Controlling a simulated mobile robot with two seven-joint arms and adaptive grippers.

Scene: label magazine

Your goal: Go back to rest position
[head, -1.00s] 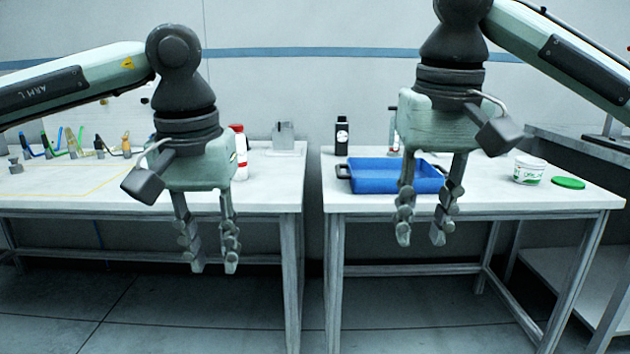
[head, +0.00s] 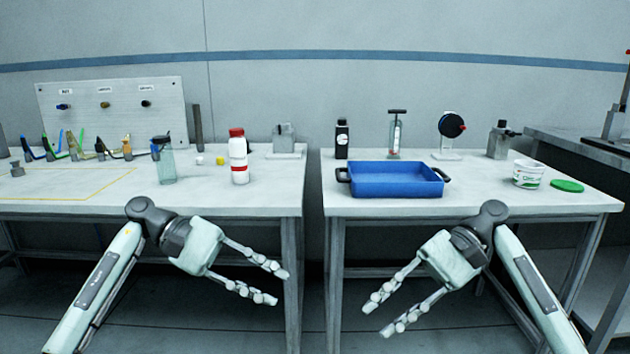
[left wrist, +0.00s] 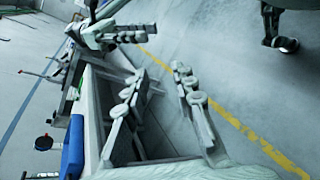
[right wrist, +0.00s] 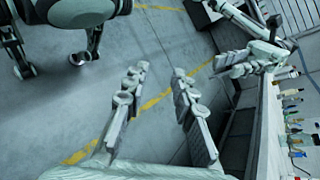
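My left gripper (head: 282,287) is low in front of the left table, its fingers pointing right and a little down. It is open and empty, with its two fingers apart in the left wrist view (left wrist: 160,70). My right gripper (head: 376,320) is low in front of the right table, its fingers pointing left and down. It is open and empty, with its fingers apart in the right wrist view (right wrist: 160,72). The two grippers face each other across the gap between the tables and touch nothing.
The left table (head: 270,195) bears a white bottle with red cap (head: 239,160), a clear jar (head: 163,165) and several tools. The right table (head: 480,200) bears a blue tray (head: 395,187), a white tub (head: 528,174) and a green lid (head: 567,186). Floor before the tables is clear.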

